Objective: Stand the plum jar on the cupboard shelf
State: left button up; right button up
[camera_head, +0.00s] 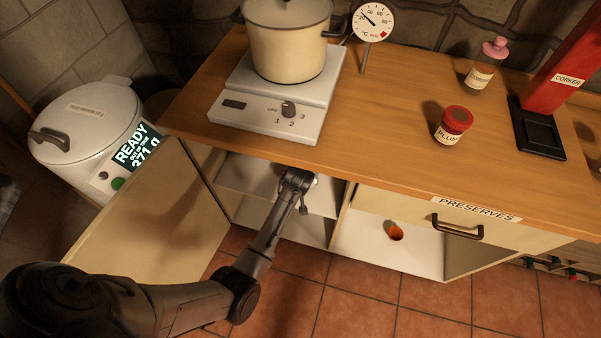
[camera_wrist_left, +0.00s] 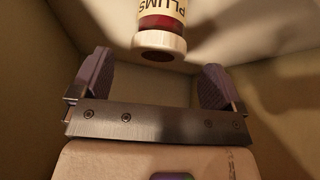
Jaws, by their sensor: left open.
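A jar labelled PLUMS (camera_wrist_left: 160,18), with a cream label, dark red body and pale ring at its near end, shows at the top of the left wrist view, its lettering upside down. It is in front of my left gripper (camera_wrist_left: 158,68), between the lines of the two open fingers and beyond their tips, not gripped. In the head view my left gripper (camera_head: 300,180) reaches into the open left cupboard (camera_head: 240,172), by its shelf, and mostly hides what is there. Another red-lidded jar labelled PLUM (camera_head: 452,125) stands upright on the counter. My right gripper is out of view.
The cupboard door (camera_head: 155,220) hangs open at left. A hotplate (camera_head: 275,105) with a cream pot (camera_head: 287,45), a dial thermometer (camera_head: 372,20), a pink-topped bottle (camera_head: 485,66) and a red corker (camera_head: 570,70) stand on the counter. A drawer marked PRESERVES (camera_head: 400,203) is at right.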

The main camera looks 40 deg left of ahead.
pick_arm(q)
jog(key=s+d+r+m+h, duration=0.1)
jog(key=s+d+r+m, duration=0.2)
jog(key=s, duration=0.8)
jog(key=s+d+r+m+g+h+p, duration=0.1)
jog(key=s+d+r+m, duration=0.2)
jog(key=s, duration=0.8)
jog(key=s+d+r+m+h+p, duration=0.1)
jog(key=s+d+r+m+h, duration=0.1)
jog(key=s, duration=0.9)
jog(key=d+r+m, duration=0.1)
jog(key=d+r, duration=0.1)
jog(key=d, duration=0.1)
jog(key=shift+d+r+g, duration=0.25)
jog(key=shift+d+g, duration=0.1)
jog(key=shift+g, duration=0.05)
jog(key=shift+s, duration=0.1)
